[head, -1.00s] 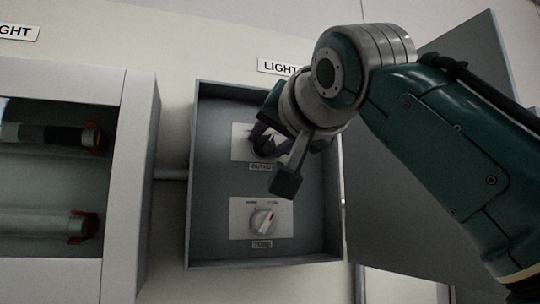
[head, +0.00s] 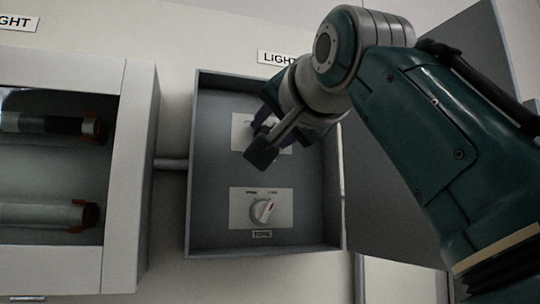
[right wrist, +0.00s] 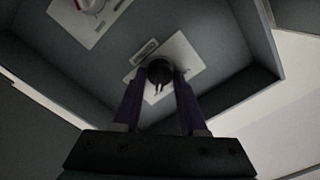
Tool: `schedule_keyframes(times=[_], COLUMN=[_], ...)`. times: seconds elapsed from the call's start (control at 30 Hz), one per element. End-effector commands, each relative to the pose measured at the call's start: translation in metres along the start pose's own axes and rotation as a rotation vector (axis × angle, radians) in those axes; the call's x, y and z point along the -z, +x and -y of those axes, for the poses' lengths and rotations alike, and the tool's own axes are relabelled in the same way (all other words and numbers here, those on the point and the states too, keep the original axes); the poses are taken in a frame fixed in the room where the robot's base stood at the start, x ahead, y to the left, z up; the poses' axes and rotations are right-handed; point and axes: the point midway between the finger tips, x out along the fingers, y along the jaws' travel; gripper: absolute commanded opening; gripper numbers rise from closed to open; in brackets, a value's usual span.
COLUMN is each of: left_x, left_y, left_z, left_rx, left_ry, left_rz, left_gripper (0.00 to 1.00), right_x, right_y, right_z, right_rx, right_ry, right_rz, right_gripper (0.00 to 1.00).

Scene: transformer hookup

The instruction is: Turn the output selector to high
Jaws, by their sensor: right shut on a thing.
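The output selector is a dark round knob (right wrist: 160,72) on a white plate (right wrist: 186,57), in the upper part of the open grey box. My right gripper (right wrist: 159,80) is shut on this knob, one purple finger on each side of it. In the head view the right gripper (head: 262,122) reaches into the box and covers most of the upper plate (head: 239,133) and its label. The knob's pointer and setting cannot be read. My left gripper is not in view.
A lower plate carries a white knob (head: 262,211) with a red mark, above a small label (head: 262,234). The box's walls (head: 190,170) surround the plates. Its grey door (head: 395,185) stands open at the right. A pale cabinet (head: 130,190) with tubes stands at the left.

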Motion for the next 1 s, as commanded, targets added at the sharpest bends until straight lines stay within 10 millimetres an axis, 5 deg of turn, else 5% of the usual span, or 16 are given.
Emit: schedule_keyframes(times=[0.07, 0.1, 0.33, 0.67, 1.0], left_x=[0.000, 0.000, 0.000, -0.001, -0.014], left_y=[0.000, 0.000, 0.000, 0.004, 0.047], left_z=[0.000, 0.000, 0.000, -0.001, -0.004], left_rx=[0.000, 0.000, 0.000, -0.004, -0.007], left_ry=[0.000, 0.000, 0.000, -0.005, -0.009], left_rz=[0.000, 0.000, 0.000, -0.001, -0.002], left_gripper=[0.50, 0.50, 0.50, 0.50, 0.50], right_x=[-0.001, -0.001, 0.000, -0.001, -0.004], right_y=[0.001, 0.001, 0.000, -0.004, -0.059], right_z=[-0.002, -0.002, -0.001, -0.001, -0.004], right_rx=[-0.004, -0.004, -0.002, 0.000, 0.006], right_ry=[0.001, 0.001, 0.000, -0.001, 0.001], right_rz=[0.002, 0.002, 0.001, 0.000, -0.004], right_gripper=[0.00, 0.44, 0.70, 0.70, 0.70])
